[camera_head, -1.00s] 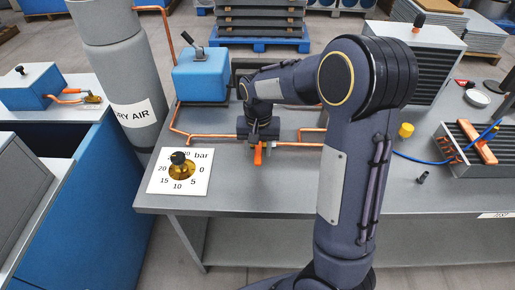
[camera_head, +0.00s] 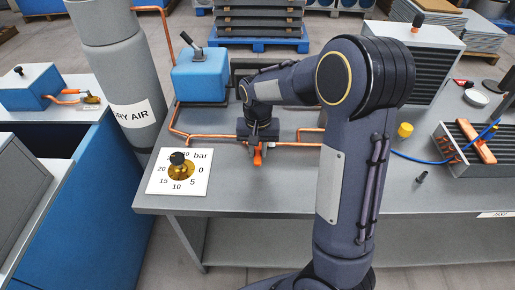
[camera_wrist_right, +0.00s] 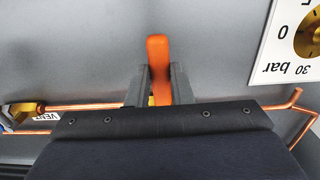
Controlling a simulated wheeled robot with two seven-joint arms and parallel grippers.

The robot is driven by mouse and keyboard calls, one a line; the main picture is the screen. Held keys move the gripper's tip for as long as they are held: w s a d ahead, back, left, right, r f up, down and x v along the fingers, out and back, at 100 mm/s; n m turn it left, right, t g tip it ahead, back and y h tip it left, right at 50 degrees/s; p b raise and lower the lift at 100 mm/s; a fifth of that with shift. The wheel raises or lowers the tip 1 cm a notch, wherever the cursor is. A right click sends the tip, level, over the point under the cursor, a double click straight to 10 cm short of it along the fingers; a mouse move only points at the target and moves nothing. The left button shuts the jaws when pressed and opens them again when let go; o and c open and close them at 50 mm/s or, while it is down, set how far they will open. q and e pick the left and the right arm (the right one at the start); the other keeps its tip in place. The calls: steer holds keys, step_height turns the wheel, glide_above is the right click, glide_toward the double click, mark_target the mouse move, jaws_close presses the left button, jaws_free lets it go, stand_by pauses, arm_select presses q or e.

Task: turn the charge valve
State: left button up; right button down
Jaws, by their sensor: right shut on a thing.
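The charge valve shows as an orange handle (camera_head: 257,158) on the copper pipe at the middle of the grey bench. In the right wrist view the orange handle (camera_wrist_right: 158,58) stands between the two fingers and sticks out past their tips. My right gripper (camera_head: 258,141) points down over the valve, and it also shows in the right wrist view (camera_wrist_right: 159,88). It is shut on the handle. The valve body is hidden beneath the gripper. My left gripper is not in view.
A gauge plate (camera_head: 196,184) marked in bar, with a dark knob (camera_head: 177,158), lies left of the valve. A blue box (camera_head: 201,75) stands behind it. A pipe tag (camera_wrist_right: 47,117) reads VENT. A yellow cap (camera_head: 405,130) and finned unit (camera_head: 462,150) are right of my arm.

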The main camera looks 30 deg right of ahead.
steer(key=shift+d, duration=0.1)
steer(key=d+n, duration=0.1)
steer(key=n, duration=0.1)
steer(key=s+d+n, duration=0.1)
steer(key=d+n, duration=0.3)
steer(key=n, duration=0.1)
steer(key=shift+s, duration=0.1)
steer(key=shift+d+n, duration=0.7)
steer(key=shift+n, duration=0.3)
steer(key=d+n, duration=0.1)
steer(key=w+d+n, duration=0.1)
steer(key=shift+n, duration=0.3)
steer(key=shift+w+d+n+p, duration=0.35)
steer(key=shift+d+n, duration=0.15)
steer(key=shift+n, duration=0.4)
steer(key=shift+w+d+n+p, duration=0.25)
steer(key=shift+w+d+n, duration=0.35)
steer(key=shift+n, duration=0.55)
steer(key=shift+w+d+n+p, duration=0.2)
steer(key=shift+w+d+n, duration=0.35)
steer(key=shift+n, duration=0.6)
steer(key=shift+w, duration=0.1)
